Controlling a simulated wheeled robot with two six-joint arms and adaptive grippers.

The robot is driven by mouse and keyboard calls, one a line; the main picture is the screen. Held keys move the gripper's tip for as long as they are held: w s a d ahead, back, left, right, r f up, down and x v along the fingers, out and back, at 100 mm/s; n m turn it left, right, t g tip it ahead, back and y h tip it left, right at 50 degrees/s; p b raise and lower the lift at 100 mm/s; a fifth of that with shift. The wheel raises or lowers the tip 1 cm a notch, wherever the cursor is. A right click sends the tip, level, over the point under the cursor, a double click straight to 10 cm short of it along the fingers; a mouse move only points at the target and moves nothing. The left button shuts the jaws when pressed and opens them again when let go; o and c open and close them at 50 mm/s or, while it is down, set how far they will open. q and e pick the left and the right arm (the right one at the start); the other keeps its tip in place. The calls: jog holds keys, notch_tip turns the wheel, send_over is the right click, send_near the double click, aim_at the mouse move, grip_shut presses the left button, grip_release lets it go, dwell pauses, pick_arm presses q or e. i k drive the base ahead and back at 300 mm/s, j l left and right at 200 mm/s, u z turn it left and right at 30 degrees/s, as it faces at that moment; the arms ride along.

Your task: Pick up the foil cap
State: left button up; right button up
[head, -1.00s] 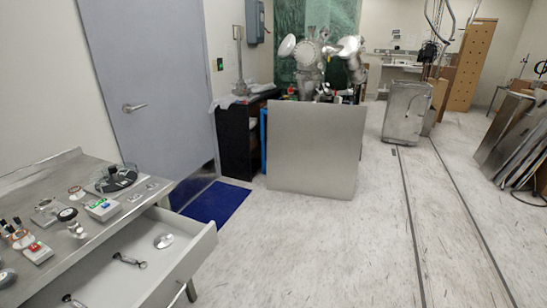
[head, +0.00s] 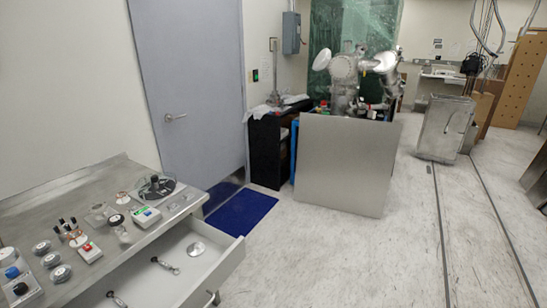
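I cannot tell for sure which thing is the foil cap. A round silvery disc (head: 196,249) lies in the open drawer at the lower left. Round silvery ends show on the vacuum apparatus (head: 345,68), one at its left (head: 322,59) and one at its right (head: 386,62); these are too small to tell if they are foil. Neither of my grippers is in view.
A metal bench (head: 50,205) with several small parts and a dark round holder (head: 157,187) stands at the left, its drawer (head: 225,262) pulled out. A grey panel (head: 345,165) stands before the apparatus. A blue mat (head: 240,212) lies by the door (head: 190,80).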

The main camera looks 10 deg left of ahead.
aim_at(194, 250)
jog(key=u, duration=1.1)
